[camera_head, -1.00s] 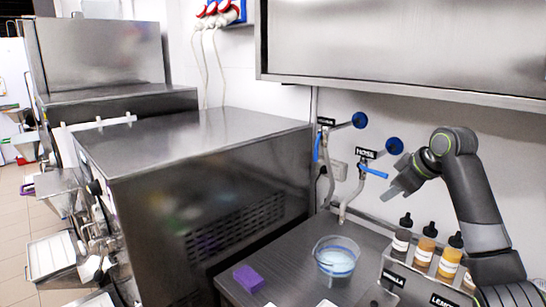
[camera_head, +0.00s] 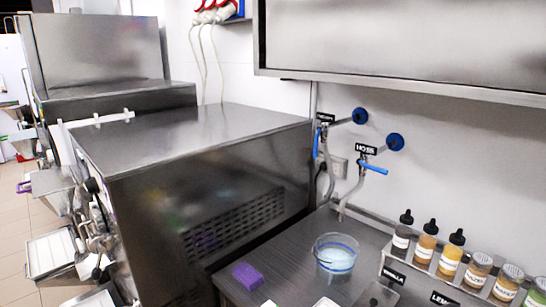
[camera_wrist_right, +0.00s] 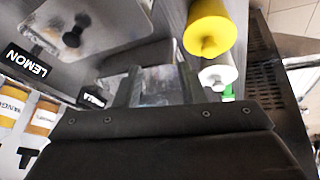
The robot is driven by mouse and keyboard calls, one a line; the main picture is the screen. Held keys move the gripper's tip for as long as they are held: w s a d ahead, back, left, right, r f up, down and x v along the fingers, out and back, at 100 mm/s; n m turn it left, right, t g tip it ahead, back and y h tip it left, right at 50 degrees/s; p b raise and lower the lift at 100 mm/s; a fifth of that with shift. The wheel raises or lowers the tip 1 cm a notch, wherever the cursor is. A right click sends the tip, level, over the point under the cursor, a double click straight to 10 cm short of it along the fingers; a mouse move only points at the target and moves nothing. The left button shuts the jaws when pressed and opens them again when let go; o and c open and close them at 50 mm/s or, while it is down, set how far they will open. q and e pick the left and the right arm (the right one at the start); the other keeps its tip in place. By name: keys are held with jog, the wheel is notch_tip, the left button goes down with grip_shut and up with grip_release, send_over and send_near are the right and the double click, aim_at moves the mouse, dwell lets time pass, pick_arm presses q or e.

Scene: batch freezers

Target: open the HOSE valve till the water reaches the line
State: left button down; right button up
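The HOSE valve has a blue lever (camera_head: 373,168) under its black HOSE label (camera_head: 366,149) on the back wall. The lever points sideways to the right and slightly down. A clear round container (camera_head: 336,257) with pale blue water and a blue line around it stands on the dark counter below. I cannot tell exactly how the water level sits against the line. My right gripper (camera_wrist_right: 157,85) shows only in the right wrist view, with its fingers apart and no thing clearly held. It is out of the head view. My left gripper is not in view.
A second valve with a hanging blue lever (camera_head: 316,145) is to the left. A purple sponge (camera_head: 248,276) lies left of the container. A metal rack (camera_head: 420,284) of bottles and jars stands at right. A steel cabinet (camera_head: 410,45) overhangs the wall.

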jog(key=s+d+f+m+g+h, duration=0.1)
jog(key=s+f+m, duration=0.2)
jog(key=s, duration=1.1)
jog(key=s+f+m+g+h, duration=0.1)
jog(key=s+f+m+h, duration=0.15)
jog(key=s, duration=1.15)
notch_tip(320, 180, down, 30)
jog(key=d+g+y+b, duration=0.1)
jog(key=d+b, duration=0.1)
jog(key=b, duration=0.4)
jog(key=s+a+f+b, duration=0.1)
jog(key=s+f+b, duration=0.1)
jog(key=s+f, duration=0.5)
jog(key=s+f+g+b, duration=0.1)
jog(key=s+f+b, duration=0.1)
jog(key=s+f, duration=0.6)
notch_tip(320, 180, down, 6)
jog(key=shift+s+a+r+y+b, duration=0.1)
jog(key=shift+s+a+y+b, duration=0.15)
jog(key=shift+a+y+b, duration=0.1)
jog(key=shift+c, duration=0.4)
